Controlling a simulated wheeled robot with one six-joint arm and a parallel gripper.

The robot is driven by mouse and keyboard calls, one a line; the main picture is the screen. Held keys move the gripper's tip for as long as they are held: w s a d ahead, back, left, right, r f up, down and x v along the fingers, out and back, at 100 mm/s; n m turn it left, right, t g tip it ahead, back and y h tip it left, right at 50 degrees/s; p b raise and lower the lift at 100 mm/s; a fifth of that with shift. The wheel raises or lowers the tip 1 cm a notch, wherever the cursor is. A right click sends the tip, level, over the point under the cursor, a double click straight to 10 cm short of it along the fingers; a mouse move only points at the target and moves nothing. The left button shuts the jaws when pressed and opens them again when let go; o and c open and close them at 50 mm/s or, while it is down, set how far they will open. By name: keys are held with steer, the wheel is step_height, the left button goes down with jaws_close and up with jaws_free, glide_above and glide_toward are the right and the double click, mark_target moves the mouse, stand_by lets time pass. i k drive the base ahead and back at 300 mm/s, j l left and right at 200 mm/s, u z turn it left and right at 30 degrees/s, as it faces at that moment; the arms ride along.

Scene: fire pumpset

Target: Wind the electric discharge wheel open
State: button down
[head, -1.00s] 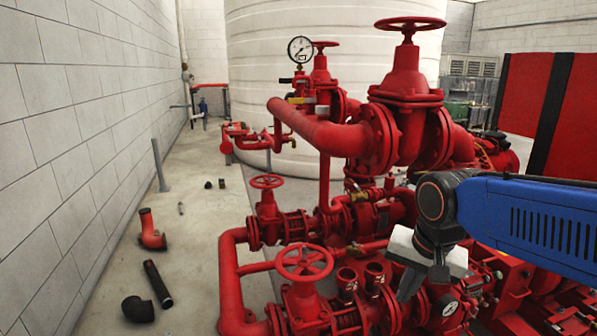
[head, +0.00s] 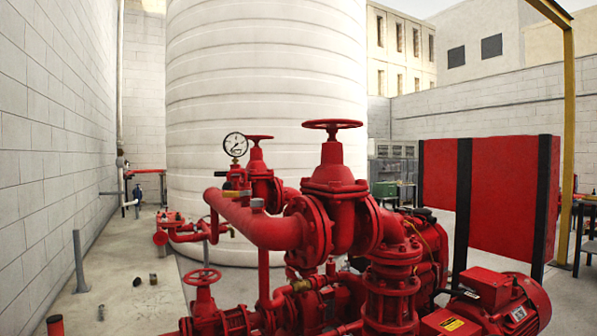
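Several red handwheels show in the head view, and I cannot tell for sure which is the electric discharge wheel. The largest handwheel (head: 332,125) lies level on top of a big red flanged valve (head: 335,190) near the middle. A smaller handwheel (head: 258,137) tops a valve behind it to the left. Another handwheel (head: 202,276) sits low at the left on a lower valve. A red electric motor (head: 500,305) stands at the lower right. My gripper and arm are out of view.
A white-faced gauge (head: 235,145) stands left of the valves. A large white tank (head: 265,90) rises behind. Red panels with black posts (head: 465,190) stand at the right. Concrete floor (head: 110,265) at the left is mostly clear, with a grey post (head: 79,260) and small loose parts.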

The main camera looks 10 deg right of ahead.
mark_target(332, 126)
steer(key=i+l, duration=0.1)
steer(key=l, duration=0.65)
steer(key=i+l, duration=0.1)
steer(key=l, duration=0.7)
